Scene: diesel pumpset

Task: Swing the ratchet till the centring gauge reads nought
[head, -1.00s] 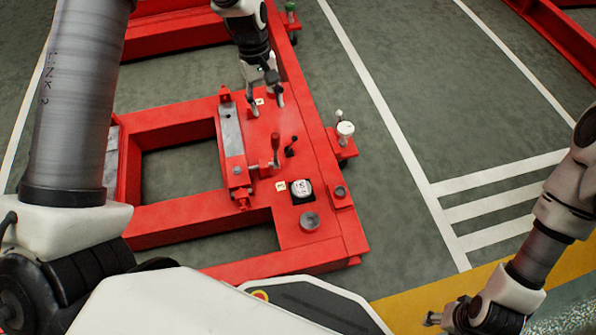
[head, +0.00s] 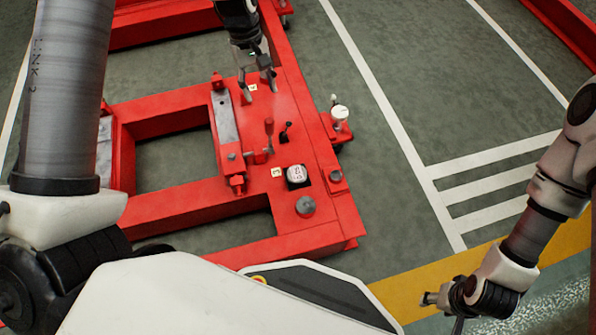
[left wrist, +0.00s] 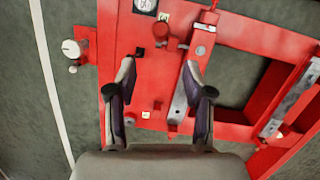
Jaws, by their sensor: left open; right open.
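The white-faced gauge (head: 296,174) sits in the red panel; its reading is too small to make out. It also shows at the top edge of the left wrist view (left wrist: 145,5). A red-gripped lever (head: 268,127), which looks like the ratchet handle, stands upright beside the grey slide bar (head: 225,118); its red knob shows in the left wrist view (left wrist: 161,30). My left gripper (head: 259,92) is open and empty above the panel, beyond the lever and apart from it. In the left wrist view its fingers (left wrist: 158,85) are spread. My right gripper (head: 430,298) is far off at lower right, empty.
A small black lever (head: 285,132) stands right of the red-gripped one. A white knob (head: 340,113) sits on a side bracket. A grey round fitting (head: 306,205) is on the near panel. Open floor (head: 390,215) with white lines lies to the right.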

